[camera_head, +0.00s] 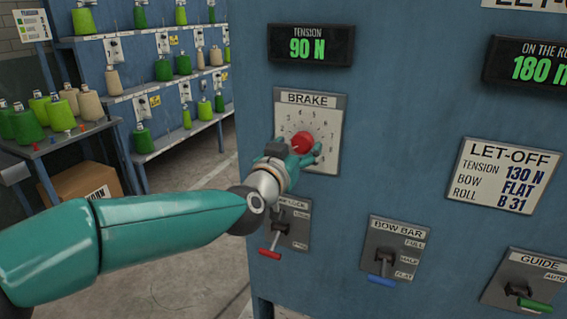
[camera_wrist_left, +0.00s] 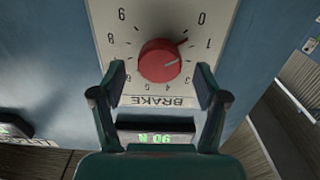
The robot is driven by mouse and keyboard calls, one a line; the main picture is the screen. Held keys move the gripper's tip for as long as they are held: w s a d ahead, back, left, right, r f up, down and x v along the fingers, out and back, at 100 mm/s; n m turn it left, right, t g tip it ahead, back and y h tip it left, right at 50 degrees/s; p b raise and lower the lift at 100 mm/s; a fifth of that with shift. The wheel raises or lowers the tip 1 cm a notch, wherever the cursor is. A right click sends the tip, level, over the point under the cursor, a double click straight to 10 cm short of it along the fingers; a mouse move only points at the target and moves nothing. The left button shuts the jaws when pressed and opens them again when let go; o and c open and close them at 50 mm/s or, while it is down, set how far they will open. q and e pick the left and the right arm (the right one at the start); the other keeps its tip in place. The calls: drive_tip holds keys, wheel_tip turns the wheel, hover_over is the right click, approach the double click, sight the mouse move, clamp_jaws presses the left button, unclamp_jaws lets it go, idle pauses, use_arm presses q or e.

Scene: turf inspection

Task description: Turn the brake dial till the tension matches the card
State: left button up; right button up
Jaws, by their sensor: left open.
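The red brake dial (camera_head: 302,142) sits on a white plate labelled BRAKE (camera_head: 325,103) on the blue panel. In the left wrist view, upside down, the dial (camera_wrist_left: 159,61) has a mark pointing between 0 and 1. The tension display (camera_head: 310,45) reads 90 N. The LET-OFF card (camera_head: 507,176) gives tension 130 N, bow FLAT, roll B 31. My left gripper (camera_head: 293,156) is open at the dial; in the wrist view its fingertips (camera_wrist_left: 160,84) stand apart on either side, with visible gaps to the dial. My right gripper is out of view.
Below the dial is a lever with a red handle (camera_head: 270,254). A blue-handled BOW BAR lever (camera_head: 381,281) and green-handled GUIDE lever (camera_head: 534,304) are to the right. Another display (camera_head: 537,67) reads 180 m.

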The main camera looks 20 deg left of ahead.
use_arm(q)
drive_tip(key=s, duration=0.9)
drive_tip(key=shift+a, duration=0.25)
wheel_tip(320, 180, down, 30)
drive_tip(key=m+g+p, duration=0.1)
drive_tip(key=g+p, duration=0.5)
drive_tip(key=g, duration=0.2)
drive_tip(key=s+d+f+g+h+p, duration=0.25)
drive_tip(key=s+f+g, duration=0.25)
drive_tip(key=s+f, duration=0.85)
drive_tip(key=s+d+f+n+g, duration=0.3)
drive_tip(key=s+d+f+g, duration=0.1)
drive_tip(key=s, duration=0.6)
drive_tip(key=shift+s+d+f+h, duration=0.15)
drive_tip(key=shift+d+f+h, duration=0.3)
drive_tip(key=shift+d+f, duration=0.25)
